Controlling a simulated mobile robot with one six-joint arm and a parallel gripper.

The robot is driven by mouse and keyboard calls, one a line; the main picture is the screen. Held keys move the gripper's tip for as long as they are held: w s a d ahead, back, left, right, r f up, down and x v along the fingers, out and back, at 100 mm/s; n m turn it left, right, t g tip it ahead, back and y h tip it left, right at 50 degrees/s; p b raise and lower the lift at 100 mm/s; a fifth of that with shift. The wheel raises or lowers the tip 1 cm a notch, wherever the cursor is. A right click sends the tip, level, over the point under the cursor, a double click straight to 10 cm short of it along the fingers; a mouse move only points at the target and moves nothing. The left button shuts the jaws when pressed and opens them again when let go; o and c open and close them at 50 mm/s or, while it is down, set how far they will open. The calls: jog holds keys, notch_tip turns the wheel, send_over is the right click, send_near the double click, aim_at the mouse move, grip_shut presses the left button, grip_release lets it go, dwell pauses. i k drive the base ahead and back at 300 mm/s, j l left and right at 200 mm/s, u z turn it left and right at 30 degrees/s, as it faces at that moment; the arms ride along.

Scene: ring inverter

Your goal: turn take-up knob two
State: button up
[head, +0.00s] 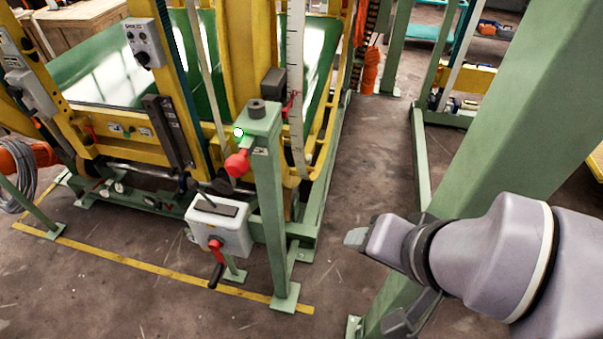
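I cannot tell for sure which part is take-up knob two, as no label is readable. A red knob (237,163) sits on the side of a green post (268,190) in the head view. A black round knob (256,106) stands on top of that post. Small round parts (119,187) also show low on the yellow machine, too small to make out. My gripper (357,237) is right of the post, well apart from these knobs. Its fingers are seen edge-on, so its opening is hidden.
A grey box (220,228) with a red and black crank (215,262) stands left of the post. The yellow ring machine (165,70) fills the back left. A thick green column (480,150) rises beside my arm. Floor between post and column is clear.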

aim_at(308, 160)
jog(key=l+u, duration=0.2)
jog(key=l, duration=0.35)
jog(key=k+l+u, duration=0.2)
jog(key=l, duration=0.3)
jog(key=l+u, duration=0.25)
jog(key=l, duration=0.3)
jog(key=k+l+u, duration=0.2)
jog(key=l, duration=0.3)
jog(key=i+l+u, duration=0.25)
jog(key=i+l, duration=0.15)
jog(key=l, duration=0.2)
jog(key=i+l+u, duration=0.25)
jog(key=i+l, duration=0.15)
jog(key=l, duration=0.25)
jog(key=i+l+u, duration=0.15)
jog(key=l, duration=0.25)
